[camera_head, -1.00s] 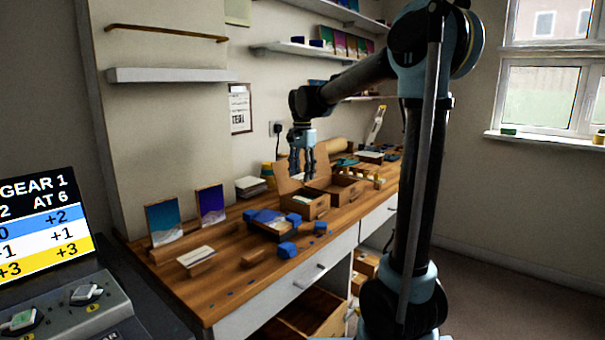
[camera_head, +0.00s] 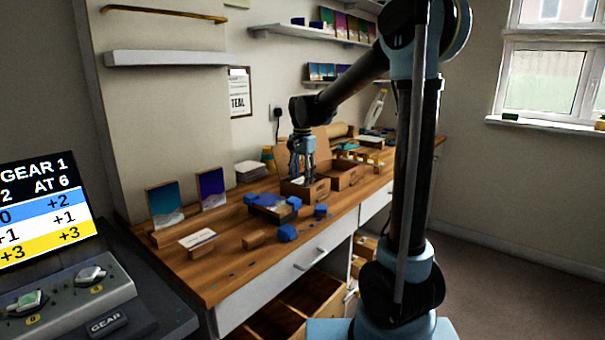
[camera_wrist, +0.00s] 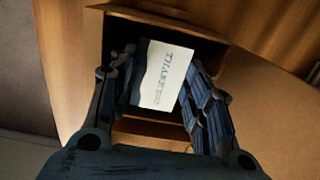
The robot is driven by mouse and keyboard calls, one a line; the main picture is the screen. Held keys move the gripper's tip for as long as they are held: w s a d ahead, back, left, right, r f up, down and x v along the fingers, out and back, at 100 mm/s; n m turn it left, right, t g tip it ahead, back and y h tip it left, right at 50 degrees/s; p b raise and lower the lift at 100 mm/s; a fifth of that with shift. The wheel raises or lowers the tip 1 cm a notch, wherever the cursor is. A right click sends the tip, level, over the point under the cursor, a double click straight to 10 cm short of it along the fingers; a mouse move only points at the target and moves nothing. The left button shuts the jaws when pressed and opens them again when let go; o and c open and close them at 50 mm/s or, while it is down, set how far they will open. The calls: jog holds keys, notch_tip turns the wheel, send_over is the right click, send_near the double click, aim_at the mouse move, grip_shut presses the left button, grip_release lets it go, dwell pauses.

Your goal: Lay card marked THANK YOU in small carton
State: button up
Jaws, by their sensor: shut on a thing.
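My gripper (camera_head: 302,180) is shut on a white card (camera_wrist: 164,88) with blue lettering and a dark edge on one side. In the wrist view THANK can be read on it; the smaller lettering is unclear. The card lies between the two dark fingers, over or inside the mouth of a brown open carton (camera_wrist: 165,20). In the head view the fingers point down into the small carton (camera_head: 318,192), their tips at its opening. How far the card is from the carton's floor cannot be told.
A second open carton (camera_head: 345,180) stands just right of the small one. Blue blocks (camera_head: 288,233) and a tray (camera_head: 270,210) lie to the left on the bench. Two small panels (camera_head: 212,188) lean upright further left. The near bench front (camera_head: 215,275) is mostly clear.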

jog(key=shift+f, duration=0.1)
jog(key=o, duration=0.7)
jog(key=shift+r, duration=4)
